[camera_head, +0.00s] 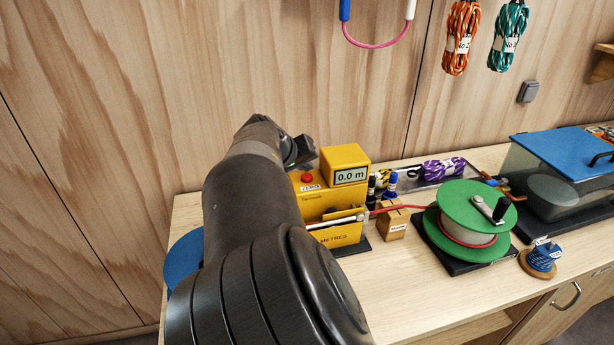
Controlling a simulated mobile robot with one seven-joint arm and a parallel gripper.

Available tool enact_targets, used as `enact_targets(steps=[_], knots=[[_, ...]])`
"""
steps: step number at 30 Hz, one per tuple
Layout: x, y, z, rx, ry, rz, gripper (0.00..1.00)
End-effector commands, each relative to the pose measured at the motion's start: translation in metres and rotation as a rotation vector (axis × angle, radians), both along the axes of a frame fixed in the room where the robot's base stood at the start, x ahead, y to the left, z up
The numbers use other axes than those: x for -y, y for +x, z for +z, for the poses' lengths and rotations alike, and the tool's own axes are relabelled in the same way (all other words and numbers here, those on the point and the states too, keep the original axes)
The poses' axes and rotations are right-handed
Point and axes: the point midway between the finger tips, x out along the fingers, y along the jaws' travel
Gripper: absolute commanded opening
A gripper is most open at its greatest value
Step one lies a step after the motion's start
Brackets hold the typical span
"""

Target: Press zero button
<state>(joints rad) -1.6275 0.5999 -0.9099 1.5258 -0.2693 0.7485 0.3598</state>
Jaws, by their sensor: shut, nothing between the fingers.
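The zero button (307,179) is a small red dome on the yellow metre-counter box (322,200), with a white label in front of it. A raised yellow block on the box carries a display (350,175) that reads 0.0 m. My gripper (301,153) is mostly hidden behind my dark arm. Its dark end shows just above the red button in the picture. A gap shows between them, and I see no contact. It is shut with nothing visible in it. My arm hides the left part of the box.
A pink-red rope runs from the counter to a green reel (476,217) on a black base. A small wooden block (393,222) and blue-capped bottles (391,184) stand beside the counter. A blue-lidded clear bin (560,175) is at the right.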

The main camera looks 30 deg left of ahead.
Motion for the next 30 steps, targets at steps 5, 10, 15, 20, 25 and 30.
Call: enact_targets(steps=[5, 10, 15, 20, 25, 30], knots=[[0.000, 0.000, 0.001, 0.000, 0.000, 0.000, 0.00], [0.000, 0.000, 0.014, 0.002, 0.002, 0.000, 0.00], [-0.001, 0.000, 0.031, 0.001, 0.002, 0.001, 0.00], [0.000, 0.000, 0.045, 0.000, 0.002, 0.000, 0.00], [0.000, 0.000, 0.051, 0.000, 0.000, 0.000, 0.00], [0.000, 0.000, 0.050, 0.000, 0.000, 0.000, 0.00]])
